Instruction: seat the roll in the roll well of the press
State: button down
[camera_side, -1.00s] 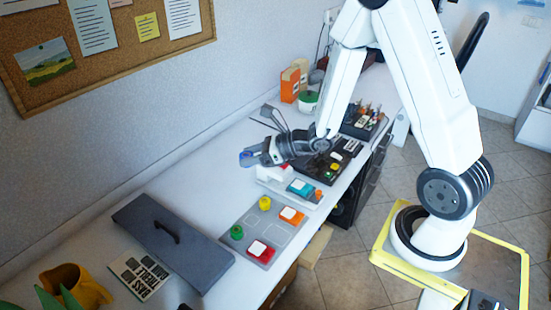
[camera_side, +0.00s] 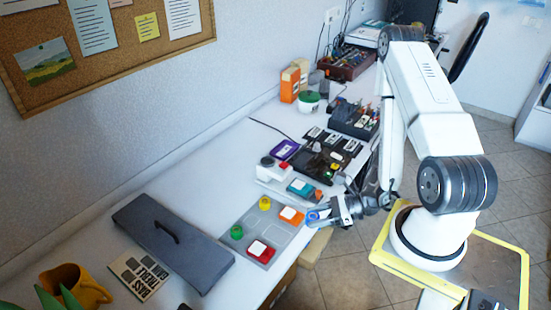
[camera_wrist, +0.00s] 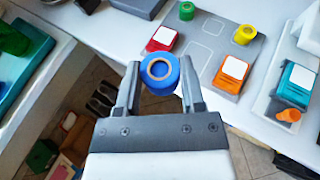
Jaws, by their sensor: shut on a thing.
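My gripper (camera_wrist: 160,88) is shut on a blue roll (camera_wrist: 159,70), which has a tan core ring. In the side view my gripper (camera_side: 323,213) holds the blue roll (camera_side: 313,216) near the front edge of the counter, to the right of the grey mat. A white machine (camera_side: 268,174) that looks like the press stands behind the mat, apart from the roll. A teal block with a white top (camera_side: 300,187) and a small orange piece (camera_side: 317,195) are at its right. In the wrist view its white base (camera_wrist: 262,105) is at the right edge. I cannot make out the roll well.
The grey mat (camera_side: 245,220) holds a yellow roll (camera_side: 265,203), a green roll (camera_side: 237,232), an orange block (camera_side: 291,214) and a red block (camera_side: 261,251). Black devices (camera_side: 325,165) stand farther back.

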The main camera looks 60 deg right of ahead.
jog(key=shift+s+a, duration=0.3)
jog(key=shift+s, duration=0.2)
jog(key=shift+s+a, duration=0.25)
jog(key=shift+s, duration=0.2)
send_over(277, 233)
jog(key=s, duration=0.1)
notch_tip(277, 233, down, 8)
jog(key=shift+s+a+f, duration=0.1)
jog(key=shift+s+f, duration=0.05)
jog(key=shift+f, duration=0.05)
jog(key=shift+w+f, duration=0.4)
jog(key=shift+f, duration=0.05)
jog(key=shift+w+f, duration=0.3)
jog(key=shift+f, duration=1.55)
